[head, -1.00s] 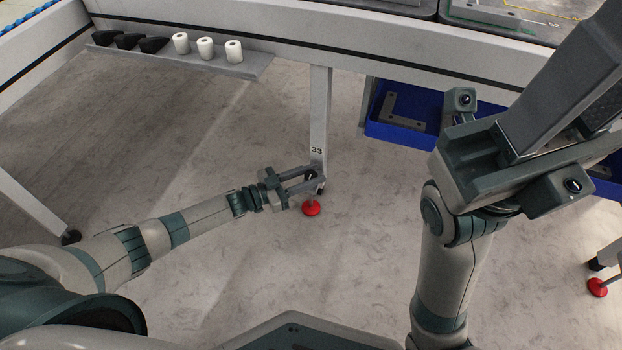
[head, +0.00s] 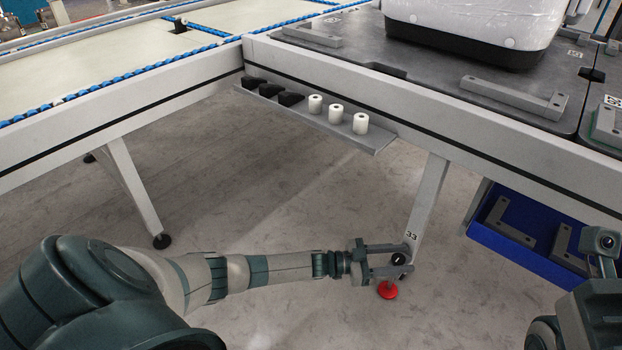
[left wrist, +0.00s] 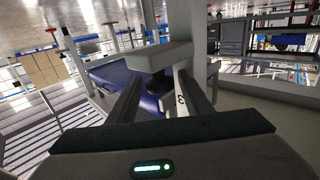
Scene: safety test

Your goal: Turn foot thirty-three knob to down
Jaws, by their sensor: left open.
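The table leg marked 33 (head: 425,205) comes down at right of centre in the head view. A small black knob (head: 398,258) is on its lower end, above a red foot pad (head: 387,289) on the floor. My left gripper (head: 396,260) is open at the leg's lower end, with its fingers on either side of the knob. In the left wrist view the open fingers (left wrist: 160,92) point at a dark knob (left wrist: 158,84) between them; contact cannot be told. Part of my right gripper (head: 603,255) shows at the right edge, mostly cut off.
A grey shelf (head: 375,141) with black pieces and white rolls hangs under the table edge. A blue bin (head: 540,258) with grey brackets is right of the leg. Another table leg (head: 135,185) stands at left. The floor between the legs is clear.

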